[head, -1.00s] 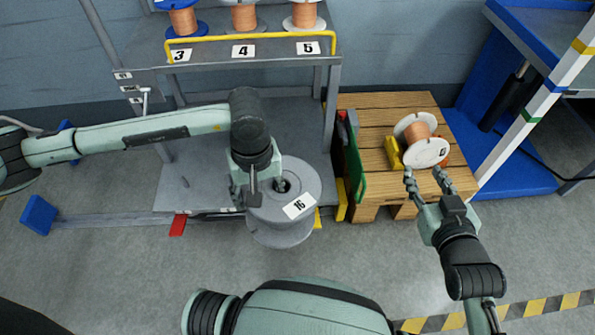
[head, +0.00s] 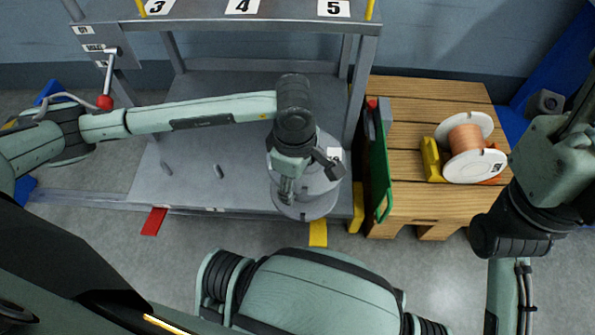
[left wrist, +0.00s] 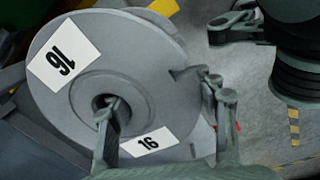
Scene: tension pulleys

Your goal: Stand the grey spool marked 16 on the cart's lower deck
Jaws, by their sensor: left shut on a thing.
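The grey spool (head: 312,203) marked 16 is under my left gripper (head: 308,178) in the head view, at the front right of the cart's lower deck (head: 225,140). Its flange overlaps the deck's front edge there; whether it rests on the deck or hangs above it I cannot tell. In the left wrist view the spool (left wrist: 140,60) shows two 16 labels. My left gripper (left wrist: 165,130) is shut on it, one finger at the hub hole, the other by the rim. My right gripper (head: 575,120) is at the right edge, its fingertips unclear.
A wooden pallet (head: 410,110) right of the cart holds a white-flanged copper spool (head: 466,140) against a yellow block (head: 431,158). A green-edged panel (head: 379,165) stands between cart and pallet. The upper shelf (head: 200,27) bears labels 3, 4, 5. The deck's left part is mostly free.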

